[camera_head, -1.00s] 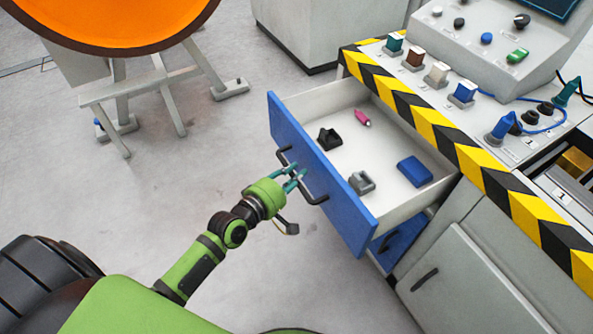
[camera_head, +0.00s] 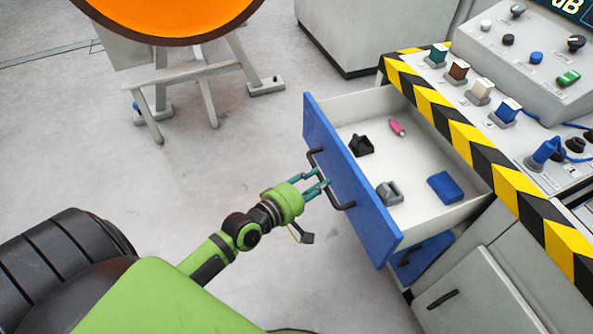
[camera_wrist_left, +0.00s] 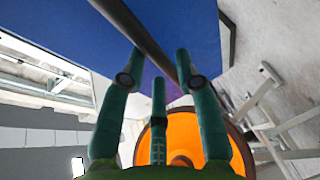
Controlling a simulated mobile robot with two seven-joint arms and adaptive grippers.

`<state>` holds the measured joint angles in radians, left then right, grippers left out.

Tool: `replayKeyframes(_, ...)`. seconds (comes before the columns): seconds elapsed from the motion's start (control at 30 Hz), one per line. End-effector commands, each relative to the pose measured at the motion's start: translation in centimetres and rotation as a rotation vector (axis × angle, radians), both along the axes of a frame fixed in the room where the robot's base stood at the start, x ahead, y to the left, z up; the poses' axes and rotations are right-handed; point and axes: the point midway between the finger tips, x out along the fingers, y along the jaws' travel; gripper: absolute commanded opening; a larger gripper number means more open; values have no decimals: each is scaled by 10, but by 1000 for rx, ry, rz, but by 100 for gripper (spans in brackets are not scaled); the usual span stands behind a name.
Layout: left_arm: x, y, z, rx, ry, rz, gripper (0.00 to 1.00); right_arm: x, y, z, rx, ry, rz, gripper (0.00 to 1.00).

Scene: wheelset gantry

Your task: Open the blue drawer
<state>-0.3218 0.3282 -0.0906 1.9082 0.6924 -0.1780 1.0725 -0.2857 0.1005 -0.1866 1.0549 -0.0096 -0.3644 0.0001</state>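The blue-fronted drawer (camera_head: 350,185) stands pulled far out of the grey cabinet, its white inside exposed. A black bar handle (camera_head: 343,204) runs along its front. My left gripper (camera_head: 323,181), with teal fingers on a green body, is at this handle. In the left wrist view the blue front (camera_wrist_left: 75,35) fills the top, and the dark handle bar (camera_wrist_left: 140,28) passes between the spread fingertips (camera_wrist_left: 158,55). The fingers look open, not clamped; whether one touches the bar is unclear. My right gripper is not in view.
In the drawer lie a black part (camera_head: 361,146), a pink item (camera_head: 397,128), a grey part (camera_head: 389,193) and a blue block (camera_head: 446,187). A second blue drawer front (camera_head: 425,254) sits below, beside a grey door (camera_head: 475,295). Open floor lies left of the drawer.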

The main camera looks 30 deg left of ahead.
Motion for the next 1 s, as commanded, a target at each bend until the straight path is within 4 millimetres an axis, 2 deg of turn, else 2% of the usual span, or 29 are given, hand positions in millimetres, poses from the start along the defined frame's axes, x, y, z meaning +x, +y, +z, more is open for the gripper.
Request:
replayKeyframes(0.2,-46,12,7,2,6,-3,32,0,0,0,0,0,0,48)
replayKeyframes(0.43,-79,20,14,1,5,-3,32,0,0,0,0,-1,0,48)
replayKeyframes(0.63,-89,23,17,0,2,-2,32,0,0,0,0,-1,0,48)
replayKeyframes(1.0,-90,24,18,-1,2,-2,32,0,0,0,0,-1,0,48)
